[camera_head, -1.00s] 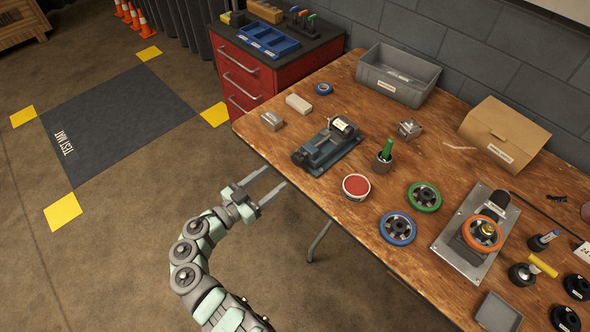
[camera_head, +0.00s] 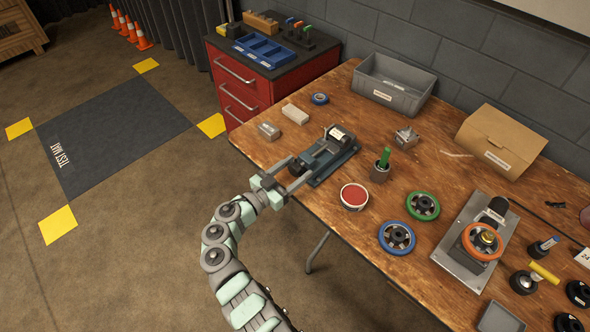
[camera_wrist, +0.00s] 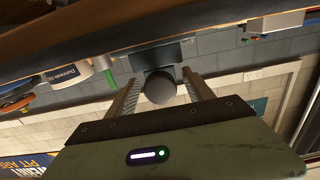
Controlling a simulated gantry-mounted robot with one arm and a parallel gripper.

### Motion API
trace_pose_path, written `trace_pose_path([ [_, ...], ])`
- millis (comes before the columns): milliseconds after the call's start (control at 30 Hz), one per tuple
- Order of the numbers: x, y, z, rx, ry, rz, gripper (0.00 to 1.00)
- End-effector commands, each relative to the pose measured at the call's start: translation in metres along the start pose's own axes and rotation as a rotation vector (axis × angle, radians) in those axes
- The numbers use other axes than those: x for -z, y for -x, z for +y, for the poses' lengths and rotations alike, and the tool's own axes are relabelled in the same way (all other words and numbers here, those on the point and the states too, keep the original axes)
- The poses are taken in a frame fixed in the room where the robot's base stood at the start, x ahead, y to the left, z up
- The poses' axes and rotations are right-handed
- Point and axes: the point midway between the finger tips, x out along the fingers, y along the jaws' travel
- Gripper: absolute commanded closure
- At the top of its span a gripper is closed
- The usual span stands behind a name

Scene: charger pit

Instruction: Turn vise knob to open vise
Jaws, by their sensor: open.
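The grey-blue vise (camera_head: 336,164) lies near the table's left front edge, with a white-labelled cylinder (camera_head: 341,133) at its far end. My gripper (camera_head: 293,173) is open at the vise's near end, over the table edge. In the wrist view the round grey vise knob (camera_wrist: 160,88) lies between the two spread fingers of my gripper (camera_wrist: 160,79). Small gaps seem to show on both sides, but contact is hard to tell. Behind the knob is the dark vise body (camera_wrist: 160,55). The knob is hard to make out in the head view.
Blue (camera_head: 397,238) and green (camera_head: 422,206) handwheels lie further right.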

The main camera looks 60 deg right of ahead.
Motion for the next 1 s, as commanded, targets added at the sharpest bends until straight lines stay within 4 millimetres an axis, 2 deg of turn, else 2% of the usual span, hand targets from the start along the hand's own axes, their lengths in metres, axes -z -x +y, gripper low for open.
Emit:
trace_pose_path([
  [67, 0.0000, 0.0002, 0.0000, 0.000, 0.000, 0.000, 0.40],
  [167, -0.0001, 0.0002, 0.0001, 0.000, 0.001, 0.000, 0.47],
  [800, -0.0002, 0.0004, 0.0002, 0.000, 0.001, 0.000, 0.99],
  [1000, -0.0012, 0.0008, -0.0001, 0.001, 0.010, 0.001, 1.00],
])
